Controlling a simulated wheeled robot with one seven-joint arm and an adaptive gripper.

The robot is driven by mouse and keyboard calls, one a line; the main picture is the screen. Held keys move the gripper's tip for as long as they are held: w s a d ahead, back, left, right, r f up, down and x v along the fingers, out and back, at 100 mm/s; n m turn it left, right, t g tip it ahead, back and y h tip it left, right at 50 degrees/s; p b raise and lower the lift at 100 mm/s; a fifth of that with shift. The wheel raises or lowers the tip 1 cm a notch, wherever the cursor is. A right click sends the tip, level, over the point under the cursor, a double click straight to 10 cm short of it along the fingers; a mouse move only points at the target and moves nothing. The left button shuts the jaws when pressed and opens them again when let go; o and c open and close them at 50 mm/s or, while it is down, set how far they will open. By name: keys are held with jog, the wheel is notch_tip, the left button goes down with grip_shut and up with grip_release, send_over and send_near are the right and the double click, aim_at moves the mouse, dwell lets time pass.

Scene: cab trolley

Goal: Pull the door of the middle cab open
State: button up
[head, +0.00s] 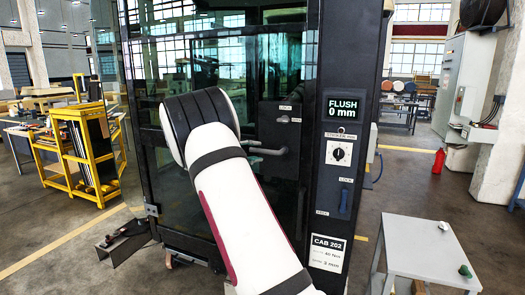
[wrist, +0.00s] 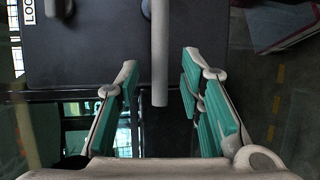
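The cab door (head: 275,215) is a tall dark-framed glass door, standing closed against its post; the label there reads CAB 202. Its grey bar handle (head: 268,151) sticks out from a dark lock plate, partly behind my white arm. In the wrist view the handle (wrist: 160,55) points down between the two teal-padded fingers of my gripper (wrist: 159,68). The fingers are open, with a gap on either side of the handle. My gripper is hidden behind my arm in the head view.
The post carries a FLUSH 0 mm display (head: 342,108), a striker pin dial (head: 339,152) and a blue lock lever (head: 344,200). A small grey table (head: 425,250) stands at the right front, a yellow shelf cart (head: 85,150) at the left. Floor between post and red extinguisher (head: 438,161) is clear.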

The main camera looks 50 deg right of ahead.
aim_at(259, 151)
jog(key=shift+d+f, duration=0.2)
jog(key=shift+d, duration=0.8)
jog(key=shift+d+f, duration=0.2)
jog(key=shift+d, duration=0.75)
jog(key=shift+c, duration=0.6)
grip_shut()
